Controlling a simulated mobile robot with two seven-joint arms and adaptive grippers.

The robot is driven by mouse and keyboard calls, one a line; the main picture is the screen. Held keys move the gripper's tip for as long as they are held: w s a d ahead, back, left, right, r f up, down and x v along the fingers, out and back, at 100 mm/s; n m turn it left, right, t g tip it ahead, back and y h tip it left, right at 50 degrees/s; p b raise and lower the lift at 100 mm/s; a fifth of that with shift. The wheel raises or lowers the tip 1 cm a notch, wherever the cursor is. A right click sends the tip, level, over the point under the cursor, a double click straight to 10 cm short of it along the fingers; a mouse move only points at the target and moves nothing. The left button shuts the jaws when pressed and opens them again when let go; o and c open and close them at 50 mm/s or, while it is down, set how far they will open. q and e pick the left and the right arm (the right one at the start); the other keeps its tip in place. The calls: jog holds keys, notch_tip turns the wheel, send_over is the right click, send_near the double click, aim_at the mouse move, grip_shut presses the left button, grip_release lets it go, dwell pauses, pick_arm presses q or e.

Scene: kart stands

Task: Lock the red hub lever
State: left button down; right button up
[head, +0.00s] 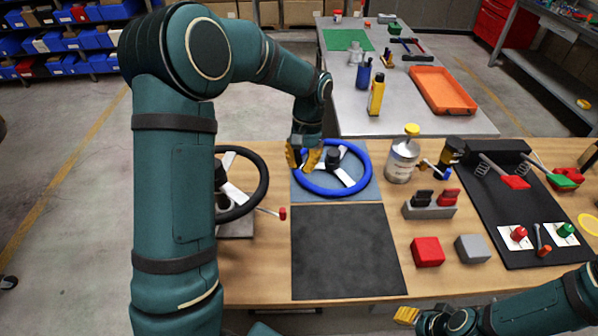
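A lever with a red knob (282,213) sticks out to the right from a hub stand at the left of the wooden table. A black steering wheel (262,190) sits tilted above that stand, partly hidden by my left arm. A blue steering wheel (322,190) lies on a blue-grey mat to the right. My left gripper (304,160), with yellow fingers, is over the left rim of the blue wheel, behind the red knob and apart from it. Whether its fingers close on the rim is unclear. My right gripper (406,315) is low at the table's front edge, away from the lever.
A dark mat (347,252) in front of the blue wheel is bare. Red (427,251) and grey (472,249) blocks, a silver can (402,162) and a black tray (505,215) with levers stand to the right. A metal table (345,98) is behind.

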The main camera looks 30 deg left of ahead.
pick_arm(q)
jog(key=s+f, duration=0.5)
jog(key=f, duration=0.3)
jog(key=shift+s+d, duration=0.25)
jog(key=shift+s, duration=0.15)
pick_arm(e)
jog(key=shift+f, duration=0.4)
pick_arm(q)
jog(key=shift+s+r, duration=0.1)
jog(key=shift+s, duration=0.05)
